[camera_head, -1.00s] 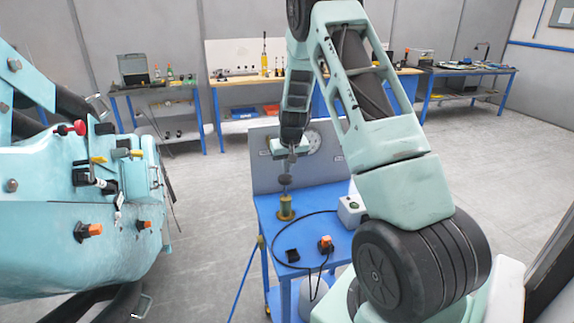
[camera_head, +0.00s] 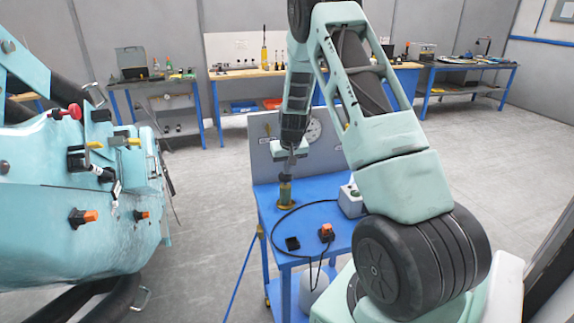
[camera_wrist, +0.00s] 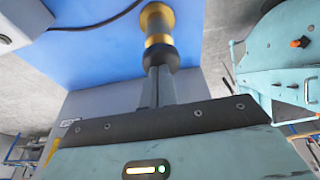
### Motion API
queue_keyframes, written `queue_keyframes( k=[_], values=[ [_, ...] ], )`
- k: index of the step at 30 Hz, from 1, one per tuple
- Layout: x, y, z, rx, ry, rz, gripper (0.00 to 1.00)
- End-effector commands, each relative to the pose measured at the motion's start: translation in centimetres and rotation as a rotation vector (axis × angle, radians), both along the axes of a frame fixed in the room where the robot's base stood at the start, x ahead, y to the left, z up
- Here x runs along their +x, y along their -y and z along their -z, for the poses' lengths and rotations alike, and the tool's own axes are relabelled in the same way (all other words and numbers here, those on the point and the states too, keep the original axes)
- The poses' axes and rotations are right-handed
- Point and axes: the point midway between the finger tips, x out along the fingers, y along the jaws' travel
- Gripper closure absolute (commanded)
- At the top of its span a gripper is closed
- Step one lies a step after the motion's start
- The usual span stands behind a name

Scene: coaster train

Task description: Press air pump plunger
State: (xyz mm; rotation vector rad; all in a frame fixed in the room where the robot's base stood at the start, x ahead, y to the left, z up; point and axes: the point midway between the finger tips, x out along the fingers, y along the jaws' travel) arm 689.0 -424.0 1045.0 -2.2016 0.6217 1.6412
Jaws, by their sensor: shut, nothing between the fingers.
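The air pump (camera_head: 285,193) is a small upright olive-brass cylinder at the back left of the blue cart top. In the wrist view the pump (camera_wrist: 157,18) shows gold bands and a dark knob (camera_wrist: 159,57) at its plunger end. My gripper (camera_head: 288,174) is right above the pump in the head view. In the wrist view my gripper's fingers (camera_wrist: 159,74) are together, with their tips at the dark knob and apparently touching it. Nothing is held between them. The plunger rod is not visible between knob and cylinder.
The blue cart (camera_head: 318,215) also carries a black cable, an orange-topped part (camera_head: 327,232), a small black block (camera_head: 292,243) and a grey-white box (camera_head: 351,200). A grey panel with a gauge (camera_head: 313,129) stands behind. A teal train body (camera_head: 75,190) is at left.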

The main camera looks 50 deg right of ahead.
Motion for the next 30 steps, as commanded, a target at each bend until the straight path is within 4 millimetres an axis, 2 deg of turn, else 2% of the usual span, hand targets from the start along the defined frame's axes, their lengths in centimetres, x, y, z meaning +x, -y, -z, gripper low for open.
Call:
queue_keyframes(
  k=[1, 3, 17, 20, 26, 28, 30],
  values=[
    [-0.1, 0.0, 1.5, 0.001, -0.002, 0.0, 1.0],
    [0.0, 0.0, 1.8, 0.001, -0.002, 0.0, 1.0],
    [-0.1, -0.2, 1.6, 0.004, -0.006, -0.001, 1.0],
    [0.0, -0.2, 0.5, 0.003, -0.005, -0.002, 1.0],
    [0.7, -0.3, -3.4, -0.001, 0.001, -0.004, 1.0],
    [0.4, -0.5, -3.8, -0.003, 0.004, -0.004, 1.0],
    [0.1, -0.7, -4.9, -0.003, 0.005, -0.003, 1.0]
  ],
)
